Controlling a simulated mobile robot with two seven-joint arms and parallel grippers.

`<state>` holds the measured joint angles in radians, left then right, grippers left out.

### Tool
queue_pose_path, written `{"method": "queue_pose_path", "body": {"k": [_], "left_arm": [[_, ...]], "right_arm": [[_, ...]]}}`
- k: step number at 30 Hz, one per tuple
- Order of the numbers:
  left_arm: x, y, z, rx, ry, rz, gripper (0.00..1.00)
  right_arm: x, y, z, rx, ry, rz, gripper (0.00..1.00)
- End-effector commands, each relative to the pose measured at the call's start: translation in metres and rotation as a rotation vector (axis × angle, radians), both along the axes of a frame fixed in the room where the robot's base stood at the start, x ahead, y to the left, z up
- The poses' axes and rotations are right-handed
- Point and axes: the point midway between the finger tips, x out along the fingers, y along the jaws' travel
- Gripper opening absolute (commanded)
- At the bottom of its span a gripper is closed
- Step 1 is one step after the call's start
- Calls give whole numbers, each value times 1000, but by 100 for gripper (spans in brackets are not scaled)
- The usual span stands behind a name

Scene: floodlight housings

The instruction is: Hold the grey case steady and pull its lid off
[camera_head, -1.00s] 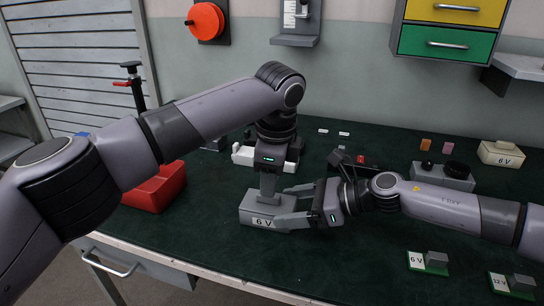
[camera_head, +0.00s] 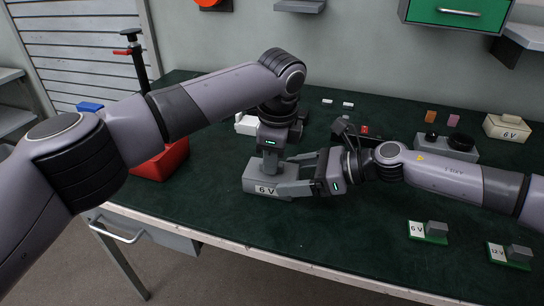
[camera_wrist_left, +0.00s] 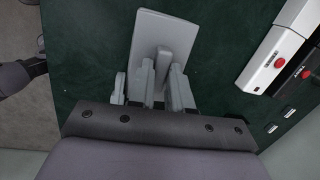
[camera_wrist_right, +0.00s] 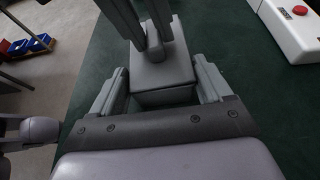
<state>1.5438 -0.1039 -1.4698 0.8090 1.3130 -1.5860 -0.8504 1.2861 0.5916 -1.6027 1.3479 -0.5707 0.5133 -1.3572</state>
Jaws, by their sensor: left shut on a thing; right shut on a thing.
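The grey case (camera_head: 262,188) with a "6 V" label stands upright on the green bench top. Its flat lid (camera_wrist_left: 165,30) sits on top, with an upright grip in its middle (camera_wrist_left: 163,60). My left gripper (camera_head: 270,158) points down from above and is shut on the lid's grip. My right gripper (camera_head: 298,176) comes in from the right and is shut on the case, a finger along each side (camera_wrist_right: 163,80). I see no gap between lid and case in the right wrist view, though the left fingers hide part of the top.
Two green plates with grey blocks, labelled "6 V" (camera_head: 428,233) and "12 V" (camera_head: 508,256), lie at front right. A cream "6 V" case (camera_head: 506,128) and a grey unit with black knobs (camera_head: 450,152) stand behind. A red bin (camera_head: 165,162) is left, beneath my left arm.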

Motion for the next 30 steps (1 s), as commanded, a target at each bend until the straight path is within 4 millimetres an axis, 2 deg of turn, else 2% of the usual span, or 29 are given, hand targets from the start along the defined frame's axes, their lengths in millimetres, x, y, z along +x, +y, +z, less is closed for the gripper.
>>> {"method": "queue_pose_path", "body": {"k": [1,17,30], "left_arm": [[0,0,-1,0,0,2,0],[0,0,0,-2,0,4,0],[1,0,35,-3,-5,4,0]], "right_arm": [[-3,-1,-8,-9,11,4,44],[-3,-1,-8,-9,12,4,44],[-4,0,-8,-9,11,6,44]]}}
